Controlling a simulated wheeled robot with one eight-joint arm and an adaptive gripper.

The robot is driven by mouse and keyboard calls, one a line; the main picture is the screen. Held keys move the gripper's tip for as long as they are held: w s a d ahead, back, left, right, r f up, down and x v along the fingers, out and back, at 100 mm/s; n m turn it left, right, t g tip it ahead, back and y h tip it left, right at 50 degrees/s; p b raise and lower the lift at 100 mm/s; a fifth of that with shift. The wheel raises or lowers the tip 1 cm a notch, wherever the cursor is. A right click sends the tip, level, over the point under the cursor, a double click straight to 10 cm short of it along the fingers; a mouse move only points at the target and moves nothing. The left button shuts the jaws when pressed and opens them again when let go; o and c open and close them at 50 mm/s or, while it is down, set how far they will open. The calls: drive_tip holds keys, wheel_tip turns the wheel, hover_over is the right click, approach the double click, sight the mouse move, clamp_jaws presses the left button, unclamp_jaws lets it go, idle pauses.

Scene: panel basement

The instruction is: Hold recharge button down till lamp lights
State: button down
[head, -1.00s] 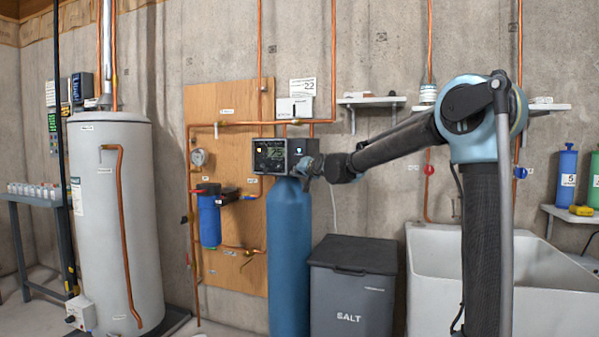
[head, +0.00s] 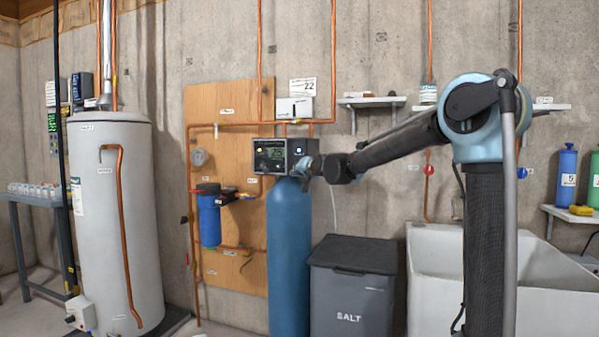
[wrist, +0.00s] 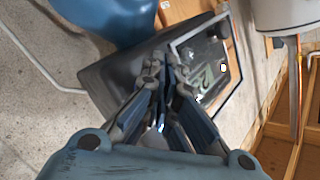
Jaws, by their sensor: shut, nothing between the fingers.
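The dark softener control box (head: 270,156) sits on top of the tall blue tank (head: 288,255). Its front carries a dark display panel, a small yellow mark at the left and a small pale cyan light (head: 298,150) at the right. My gripper (head: 303,170) is at the right part of the box front. In the wrist view my gripper (wrist: 165,77) is shut and empty, its fingertips overlapping the edge of the control box (wrist: 120,75) and its panel (wrist: 208,62). The recharge button cannot be made out, and I cannot tell whether the fingertips touch it.
A grey salt bin (head: 352,290) stands right of the tank, with a white sink (head: 430,250) beyond it. A blue filter (head: 209,218) and copper pipes are on the wooden board (head: 228,105) at left. A water heater (head: 110,220) stands far left.

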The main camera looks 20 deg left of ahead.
drive_tip(key=shift+s, duration=0.3)
drive_tip(key=shift+s, duration=0.15)
drive_tip(key=s, duration=0.4)
drive_tip(key=shift+s+a, duration=0.2)
drive_tip(key=shift+s, duration=0.15)
idle(0.5)
